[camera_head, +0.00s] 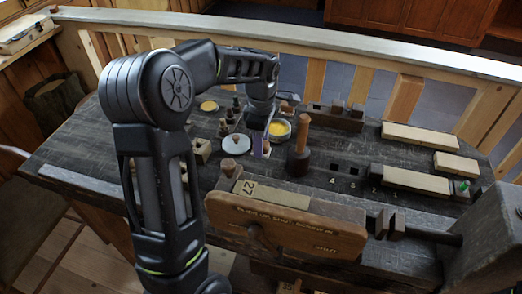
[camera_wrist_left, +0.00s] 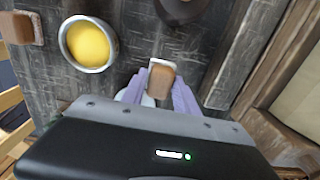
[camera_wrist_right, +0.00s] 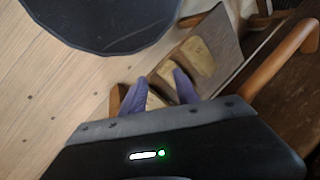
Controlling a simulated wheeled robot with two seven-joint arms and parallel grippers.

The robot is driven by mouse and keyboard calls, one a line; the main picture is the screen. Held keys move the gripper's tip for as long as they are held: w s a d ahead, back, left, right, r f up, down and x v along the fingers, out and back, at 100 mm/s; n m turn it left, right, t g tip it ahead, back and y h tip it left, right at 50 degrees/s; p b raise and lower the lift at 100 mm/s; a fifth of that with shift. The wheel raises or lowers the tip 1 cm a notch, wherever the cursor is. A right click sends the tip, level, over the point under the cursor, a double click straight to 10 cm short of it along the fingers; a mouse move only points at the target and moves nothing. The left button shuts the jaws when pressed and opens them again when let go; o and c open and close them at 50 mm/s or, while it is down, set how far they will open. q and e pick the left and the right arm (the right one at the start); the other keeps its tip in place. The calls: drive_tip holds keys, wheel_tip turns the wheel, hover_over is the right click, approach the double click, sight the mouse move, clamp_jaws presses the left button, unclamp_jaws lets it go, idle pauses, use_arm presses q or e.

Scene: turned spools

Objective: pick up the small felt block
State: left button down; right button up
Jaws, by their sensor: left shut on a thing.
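My left gripper (camera_head: 261,150) is over the middle of the dark workbench. In the left wrist view its pale purple fingers (camera_wrist_left: 160,92) are shut on a small block (camera_wrist_left: 162,78) with a brown top and a pale edge, which I take for the felt block. The fingers hide its sides, and I cannot tell whether it touches the bench. In the head view it is too small to make out clearly. My right gripper (camera_wrist_right: 162,86) shows only in its own wrist view. Its fingers are apart, with nothing seen held between them, above wooden pieces.
Close to the left gripper are a round tin of yellow stuff (camera_head: 280,128), a wooden-handled mallet (camera_head: 299,158) and a pale disc (camera_head: 236,143). A wooden vise (camera_head: 285,226) stands in front. Pale wooden blocks (camera_head: 420,136) lie at the right.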

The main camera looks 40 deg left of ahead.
use_arm(q)
wheel_tip(320, 180, up, 7)
drive_tip(key=shift+f, duration=0.15)
idle(0.4)
drive_tip(key=c, duration=1.4)
unclamp_jaws()
drive_tip(key=shift+c, duration=0.2)
drive_tip(key=c, duration=0.7)
